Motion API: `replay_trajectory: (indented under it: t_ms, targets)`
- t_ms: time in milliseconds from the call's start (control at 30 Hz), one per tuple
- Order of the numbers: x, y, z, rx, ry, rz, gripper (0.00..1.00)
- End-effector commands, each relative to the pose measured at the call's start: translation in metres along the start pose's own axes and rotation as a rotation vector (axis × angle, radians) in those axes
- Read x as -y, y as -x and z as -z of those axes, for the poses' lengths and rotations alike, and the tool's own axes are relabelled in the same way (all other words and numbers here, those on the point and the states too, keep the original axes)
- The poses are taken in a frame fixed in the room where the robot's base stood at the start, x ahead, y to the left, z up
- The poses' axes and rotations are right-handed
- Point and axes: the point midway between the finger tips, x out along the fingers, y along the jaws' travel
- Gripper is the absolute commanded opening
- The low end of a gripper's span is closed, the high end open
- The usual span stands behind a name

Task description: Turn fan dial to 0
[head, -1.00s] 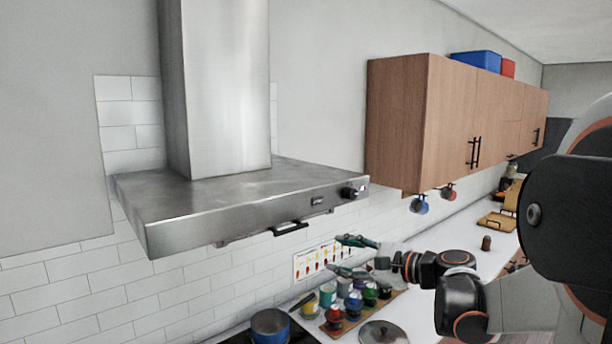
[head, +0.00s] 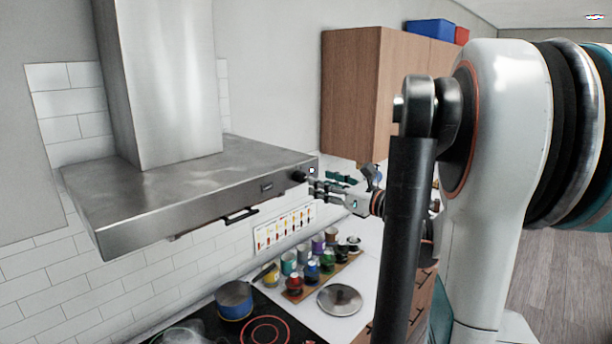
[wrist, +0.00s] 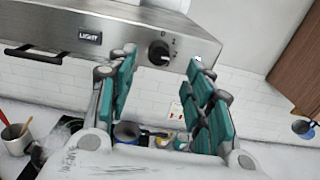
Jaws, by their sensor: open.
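The fan dial (wrist: 160,53) is a round black knob on the front panel of the steel range hood (head: 190,190). In the wrist view it shows between and just beyond my fingers, with small marks around it; its exact setting is too small to read. In the head view the dial (head: 299,176) is at the right end of the hood front. My gripper (wrist: 160,85) is open and empty, with teal finger pads on both sides of the dial's line of sight. In the head view my gripper (head: 325,184) is close to the dial; contact cannot be told.
A LIGHT button (wrist: 90,37) and a black handle (head: 240,215) are on the hood front. Wooden cabinets (head: 352,95) hang to the right. Below are a blue pot (head: 234,301), several jars and a lid (head: 339,299) on the counter.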

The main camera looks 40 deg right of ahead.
Motion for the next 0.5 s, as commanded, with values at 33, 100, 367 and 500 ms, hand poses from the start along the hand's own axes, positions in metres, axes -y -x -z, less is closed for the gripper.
replay_trajectory:
  t_ms: [33,100,367,500]
  targets:
    - [-0.001,-0.012,-0.002,0.000,0.000,-0.004,0.47]
    - [-0.001,-0.025,-0.002,0.000,0.001,-0.003,0.47]
    - [0.000,-0.060,-0.001,0.000,0.001,-0.001,0.47]
    - [-0.001,-0.067,0.000,0.000,0.001,-0.001,0.47]
